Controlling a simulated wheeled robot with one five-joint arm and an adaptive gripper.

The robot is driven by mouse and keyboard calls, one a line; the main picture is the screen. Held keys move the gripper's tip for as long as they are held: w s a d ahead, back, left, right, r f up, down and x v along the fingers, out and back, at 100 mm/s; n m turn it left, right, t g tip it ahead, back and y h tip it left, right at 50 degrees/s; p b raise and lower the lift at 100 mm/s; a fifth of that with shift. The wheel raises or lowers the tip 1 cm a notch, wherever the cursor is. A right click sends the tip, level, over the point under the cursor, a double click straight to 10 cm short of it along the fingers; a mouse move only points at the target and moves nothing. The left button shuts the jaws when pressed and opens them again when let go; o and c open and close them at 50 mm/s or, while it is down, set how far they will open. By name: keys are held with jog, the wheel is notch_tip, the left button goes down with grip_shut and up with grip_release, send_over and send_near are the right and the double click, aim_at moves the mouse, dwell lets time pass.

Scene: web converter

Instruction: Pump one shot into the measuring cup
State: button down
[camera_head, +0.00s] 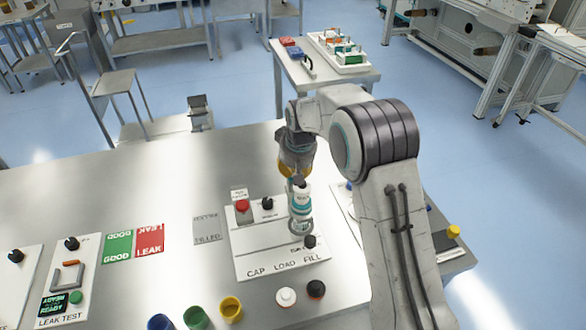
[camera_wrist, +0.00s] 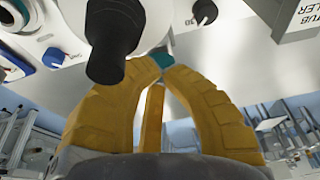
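A white dispenser bottle with a teal band (camera_head: 300,200) stands upright on the white station panel (camera_head: 270,250) marked CAP, LOAD, FILL. A ring-shaped part shows at its foot. My gripper (camera_head: 295,172), with yellow fingers, points down just above and behind the bottle's top. In the wrist view its fingertips (camera_wrist: 165,65) come together, and I see nothing held between them. A teal patch (camera_wrist: 162,59) shows just beyond the tips; I cannot tell whether they touch it. I cannot clearly make out a measuring cup; blue, green (camera_head: 196,317) and yellow (camera_head: 231,309) cups stand at the front edge.
The panel carries a red button (camera_head: 243,206) and black knobs (camera_head: 310,242). White (camera_head: 286,297) and black (camera_head: 316,289) round pieces lie in front. GOOD and LEAK mats (camera_head: 134,243) and a leak-test panel (camera_head: 68,285) are left. The table's back left is clear.

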jog(key=shift+r, duration=0.15)
jog(key=shift+r+p, duration=1.9)
jog(key=shift+r, duration=0.6)
jog(key=shift+r, duration=0.1)
notch_tip(320, 180, up, 6)
jog(key=p, duration=0.4)
